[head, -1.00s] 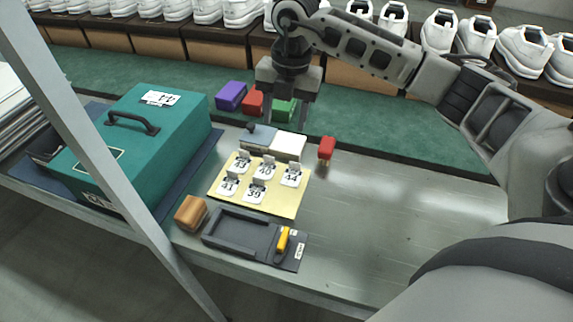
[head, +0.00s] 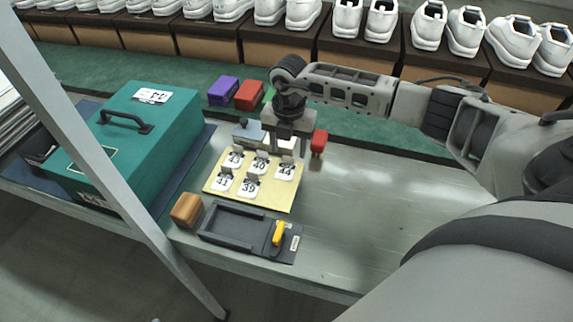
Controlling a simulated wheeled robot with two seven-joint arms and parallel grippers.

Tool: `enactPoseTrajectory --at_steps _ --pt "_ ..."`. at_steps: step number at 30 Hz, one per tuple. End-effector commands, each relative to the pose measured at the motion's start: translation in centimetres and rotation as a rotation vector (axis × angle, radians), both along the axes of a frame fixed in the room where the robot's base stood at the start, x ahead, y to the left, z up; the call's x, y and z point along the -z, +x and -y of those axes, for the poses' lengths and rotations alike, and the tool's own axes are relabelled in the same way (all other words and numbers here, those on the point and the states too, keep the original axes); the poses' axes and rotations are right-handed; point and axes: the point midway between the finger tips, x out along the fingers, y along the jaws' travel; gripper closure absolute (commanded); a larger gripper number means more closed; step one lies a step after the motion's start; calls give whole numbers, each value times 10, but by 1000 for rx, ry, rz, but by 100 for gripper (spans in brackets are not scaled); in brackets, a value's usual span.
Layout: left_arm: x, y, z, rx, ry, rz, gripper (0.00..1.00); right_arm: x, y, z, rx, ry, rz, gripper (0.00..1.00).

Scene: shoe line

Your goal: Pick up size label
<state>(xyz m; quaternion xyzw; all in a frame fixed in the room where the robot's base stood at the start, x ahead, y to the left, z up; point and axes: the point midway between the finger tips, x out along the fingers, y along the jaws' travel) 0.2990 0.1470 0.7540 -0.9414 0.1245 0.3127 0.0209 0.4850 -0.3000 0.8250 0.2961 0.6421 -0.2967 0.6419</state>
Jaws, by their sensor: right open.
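Several white size labels stand on a yellow board (head: 273,198) on the bench: label 43 (head: 234,159), label 40 (head: 259,164), label 44 (head: 285,172), label 41 (head: 223,182) and label 39 (head: 248,187). Each has a small grey tab on top. My right gripper (head: 289,151) points down over the board's back right corner, just behind and above label 44. It is open, with nothing visibly held. Whether its fingers touch the label's tab cannot be told. My left gripper is not in view.
A teal box (head: 170,135) with a handle stands at left. A dark tray (head: 235,226) with a yellow-handled tool (head: 279,232) and a brown block (head: 187,210) lie in front. A red stamp-like object (head: 319,142) stands right of the gripper. The bench is clear at right.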

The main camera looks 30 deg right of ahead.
Motion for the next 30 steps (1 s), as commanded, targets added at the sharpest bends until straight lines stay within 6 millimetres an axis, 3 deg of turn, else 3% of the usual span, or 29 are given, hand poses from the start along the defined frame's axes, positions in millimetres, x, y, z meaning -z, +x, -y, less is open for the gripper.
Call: enactPoseTrajectory --at_steps 6,13,14,18,19,30 --pt "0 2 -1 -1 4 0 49 25 0 0 0 2 -1 47" --pt "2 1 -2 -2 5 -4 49 27 1 0 -1 1 1 47" --pt "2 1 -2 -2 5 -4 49 27 1 0 -1 1 1 50" --pt "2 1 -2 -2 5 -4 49 26 1 1 -1 1 1 89" --pt "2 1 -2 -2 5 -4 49 26 1 1 -1 1 1 95" --pt "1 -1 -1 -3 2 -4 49 24 1 1 -1 1 2 95"
